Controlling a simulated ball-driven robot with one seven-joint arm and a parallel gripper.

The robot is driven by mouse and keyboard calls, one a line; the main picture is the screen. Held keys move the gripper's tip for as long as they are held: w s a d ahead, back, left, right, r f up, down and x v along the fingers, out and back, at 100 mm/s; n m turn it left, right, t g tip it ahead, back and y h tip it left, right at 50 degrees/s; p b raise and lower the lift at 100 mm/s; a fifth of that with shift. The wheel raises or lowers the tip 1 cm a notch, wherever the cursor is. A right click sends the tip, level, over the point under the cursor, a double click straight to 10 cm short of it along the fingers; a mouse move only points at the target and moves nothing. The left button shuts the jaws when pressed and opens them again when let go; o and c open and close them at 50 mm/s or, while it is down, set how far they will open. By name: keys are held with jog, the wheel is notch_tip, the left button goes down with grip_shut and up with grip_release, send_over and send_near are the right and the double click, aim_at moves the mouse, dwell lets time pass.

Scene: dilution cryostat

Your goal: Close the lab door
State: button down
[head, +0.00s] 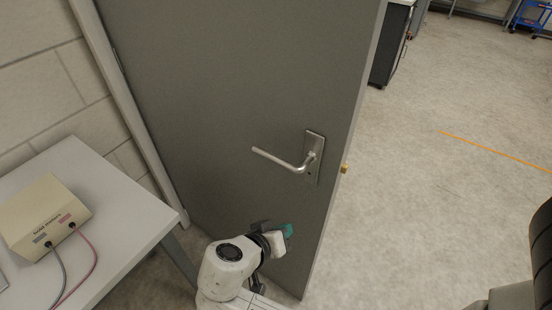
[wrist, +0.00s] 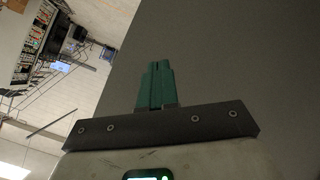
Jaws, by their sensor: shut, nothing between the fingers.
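The grey lab door (head: 220,90) stands open in the head view, hinged on its left side at the light frame (head: 130,110). Its silver lever handle (head: 290,161) sits on a plate near the door's free right edge, with a brass latch (head: 345,168) on that edge. My gripper (head: 288,231) is low in front of the door, below the handle. In the wrist view my gripper's green fingers (wrist: 154,86) are together and empty, with the grey door surface (wrist: 230,60) filling the right side. Whether the fingers touch the door, I cannot tell.
A white table (head: 110,200) with a beige box (head: 45,215) and its cables stands at the left, close to my arm. Right of the door is open pale floor (head: 430,200) with an orange line. A dark cabinet (head: 390,50) stands beyond the door.

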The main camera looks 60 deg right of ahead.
jog(key=w+a+r+m+h+p, duration=0.1)
jog(key=w+a+r+m+h, duration=0.25)
jog(key=r, duration=0.25)
jog(key=w+a+r+m+h+p, duration=0.1)
jog(key=w+a+r+m+h, duration=0.25)
jog(key=r, duration=0.35)
jog(key=p, duration=0.4)
send_near(286, 156)
jog(key=shift+t, duration=0.3)
jog(key=d, duration=0.5)
jog(key=shift+s+d+r, duration=0.1)
jog(key=shift+d+r, duration=0.05)
jog(key=shift+r, duration=0.05)
jog(key=shift+d+f+p, duration=0.15)
jog(key=shift+d+p, duration=0.25)
jog(key=shift+d, duration=0.35)
jog(key=shift+d, duration=0.1)
